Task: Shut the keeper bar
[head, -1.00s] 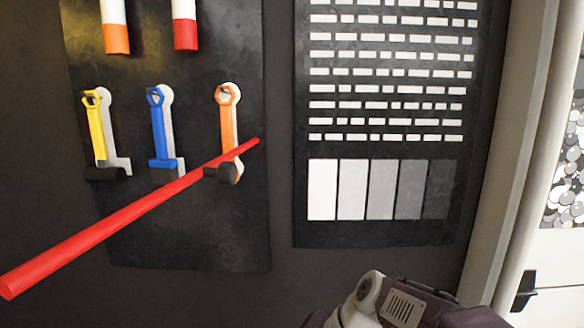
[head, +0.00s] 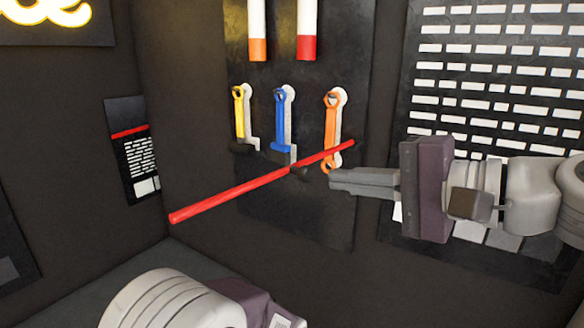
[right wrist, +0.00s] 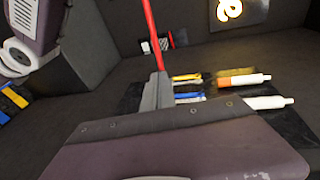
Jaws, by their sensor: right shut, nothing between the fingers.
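The keeper bar is a long red bar (head: 240,196) that slants across the tool board in the head view. Its right end is by the orange tool (head: 330,120), and its free left end reaches out past the board's left edge. My right gripper (head: 332,181) is shut and empty, its fingertips just below the bar's right end and the orange tool's foot. In the right wrist view the bar (right wrist: 151,35) runs up from beyond the shut fingers (right wrist: 158,88). Contact is unclear. My left arm shows at the bottom of the head view, its fingers out of frame.
Yellow (head: 239,115) and blue (head: 281,122) tools hang on the board (head: 310,220), with two white tubes above. A chart panel (head: 480,70) is at the right, partly behind my right arm. A small panel (head: 135,150) hangs on the left wall. Space below the bar looks clear.

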